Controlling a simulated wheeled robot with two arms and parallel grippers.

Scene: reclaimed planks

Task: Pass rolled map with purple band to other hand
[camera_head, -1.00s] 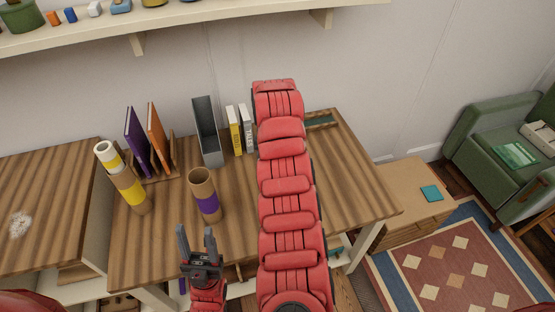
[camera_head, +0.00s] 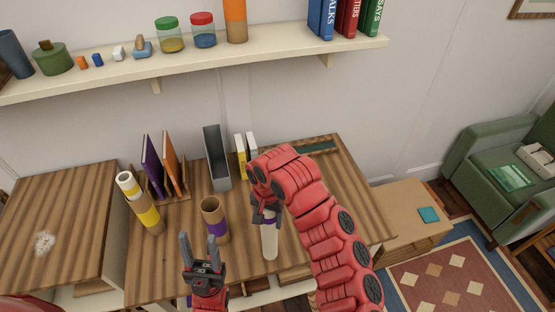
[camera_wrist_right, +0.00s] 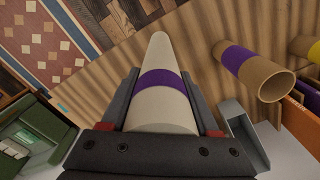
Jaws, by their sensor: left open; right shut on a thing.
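The rolled map (camera_head: 269,243) is a pale cream tube hanging below my right gripper (camera_head: 264,207) in the head view. Its purple band (camera_wrist_right: 166,80) shows between the jaws in the right wrist view. My right gripper (camera_wrist_right: 164,107) is shut on the rolled map, near the band, above the striped desk. My left gripper (camera_head: 197,248) is open and empty, fingers pointing up, left of the map and apart from it. The map's upper end is hidden by my right gripper in the head view.
A brown tube with a purple band (camera_head: 214,220) stands on the desk (camera_head: 335,215) between my left gripper and the books. A yellow-banded tube (camera_head: 138,200) stands further left. A grey file holder (camera_head: 216,158) and books stand behind. A shelf (camera_head: 190,66) runs above.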

